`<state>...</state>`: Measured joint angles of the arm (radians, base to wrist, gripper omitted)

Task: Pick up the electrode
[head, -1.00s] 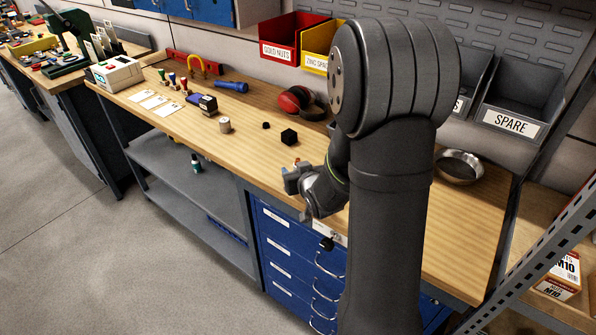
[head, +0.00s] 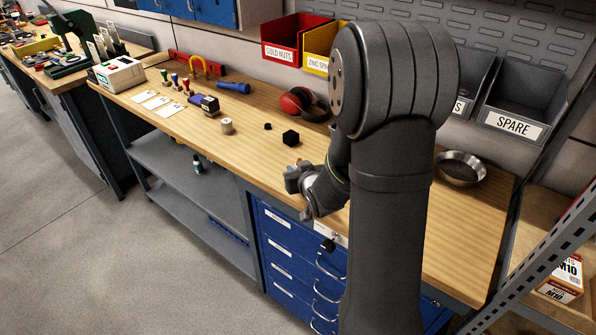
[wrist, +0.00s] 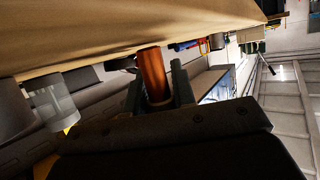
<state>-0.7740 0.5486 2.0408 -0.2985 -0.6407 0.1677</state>
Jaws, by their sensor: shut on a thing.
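A copper-coloured cylinder, which looks to be the electrode (wrist: 152,72), stands between the two fingers of my gripper (wrist: 158,92) in the wrist view. The fingers are shut on its lower part, and its upper part sticks out past them. In the head view my gripper (head: 292,178) is at the front edge of the wooden bench, below and left of the big arm joint. Only a small bit of orange shows at its fingers there, and most of the electrode is hidden.
A black cube (head: 291,137) and a pale cylinder (head: 227,125) stand on the wooden bench (head: 250,150) beyond my gripper. Red ear defenders (head: 294,100) lie behind them. A round metal dish (head: 461,168) is right of my arm. Blue drawers (head: 290,250) sit under the bench.

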